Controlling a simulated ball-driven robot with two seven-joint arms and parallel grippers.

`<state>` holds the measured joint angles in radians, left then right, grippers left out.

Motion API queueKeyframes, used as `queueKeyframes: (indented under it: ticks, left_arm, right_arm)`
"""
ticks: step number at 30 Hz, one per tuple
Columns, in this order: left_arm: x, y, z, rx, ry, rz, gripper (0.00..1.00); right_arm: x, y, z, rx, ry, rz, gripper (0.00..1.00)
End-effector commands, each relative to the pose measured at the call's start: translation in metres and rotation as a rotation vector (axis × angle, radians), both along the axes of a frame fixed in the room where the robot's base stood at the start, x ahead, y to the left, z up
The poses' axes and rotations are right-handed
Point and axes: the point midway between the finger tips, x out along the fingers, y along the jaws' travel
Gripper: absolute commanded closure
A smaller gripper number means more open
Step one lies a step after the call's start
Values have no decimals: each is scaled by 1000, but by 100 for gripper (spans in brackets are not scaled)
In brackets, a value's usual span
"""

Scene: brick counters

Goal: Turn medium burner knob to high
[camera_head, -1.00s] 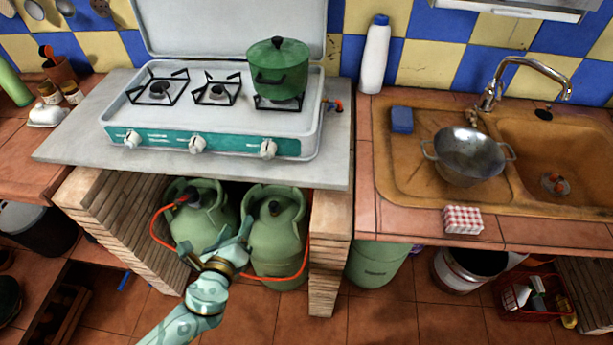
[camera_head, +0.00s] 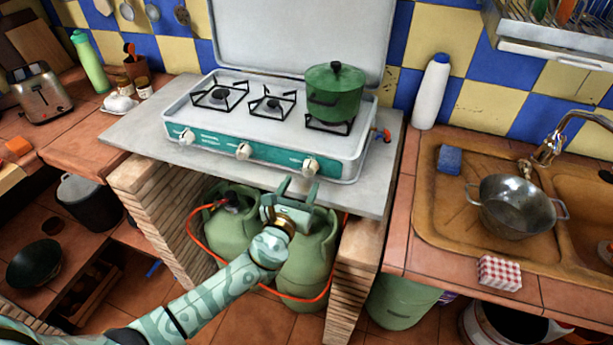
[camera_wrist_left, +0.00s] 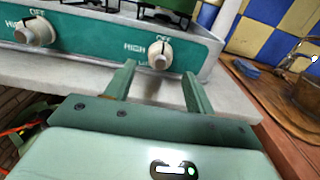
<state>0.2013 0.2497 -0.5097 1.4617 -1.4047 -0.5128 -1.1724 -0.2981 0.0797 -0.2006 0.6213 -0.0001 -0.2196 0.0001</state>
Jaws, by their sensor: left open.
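A white stove (camera_head: 265,125) with a teal front panel has three white knobs: left (camera_head: 187,137), middle (camera_head: 243,151) and right (camera_head: 311,166). The frames do not label which one is the medium knob. My left gripper (camera_head: 297,187) is open and empty, just below and in front of the right knob. In the left wrist view, the right knob (camera_wrist_left: 160,55) shows just beyond and between the open fingertips (camera_wrist_left: 158,72), apparently untouched. OFF is printed above it and HIGH to its left. The middle knob (camera_wrist_left: 38,32) is farther left. My right gripper is not in view.
A green pot (camera_head: 335,97) stands on the right burner. The grey counter slab (camera_head: 135,132) juts out below the knobs. Green gas cylinders (camera_head: 308,250) with an orange hose stand beneath. A sink (camera_head: 435,205) with a metal colander (camera_head: 512,205) is at the right.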

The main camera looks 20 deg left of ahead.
Motion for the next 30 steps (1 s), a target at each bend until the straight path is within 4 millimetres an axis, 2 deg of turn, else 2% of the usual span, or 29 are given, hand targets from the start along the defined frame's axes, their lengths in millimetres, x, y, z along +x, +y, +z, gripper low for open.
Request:
queueKeyframes:
  ticks: [3, 7, 18, 19, 21, 24, 30]
  left_arm:
    - [24, -1, -1, -2, 0, 0, 45]
    - [39, -1, -2, -1, 1, 1, 45]
    - [47, -2, -1, -2, 1, 0, 45]
    - [47, -2, -1, -2, 1, 0, 48]
    - [47, -2, -1, -2, 1, 0, 68]
    - [47, -2, -1, -2, 1, 0, 90]
    - [47, -2, -1, -8, 1, 0, 90]
  right_arm:
    - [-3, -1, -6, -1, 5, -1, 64]
    - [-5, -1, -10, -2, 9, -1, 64]
    - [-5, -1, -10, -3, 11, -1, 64]
    - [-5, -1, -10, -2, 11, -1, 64]
    - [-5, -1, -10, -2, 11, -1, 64]
    - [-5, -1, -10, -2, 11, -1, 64]
    - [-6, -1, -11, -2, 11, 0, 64]
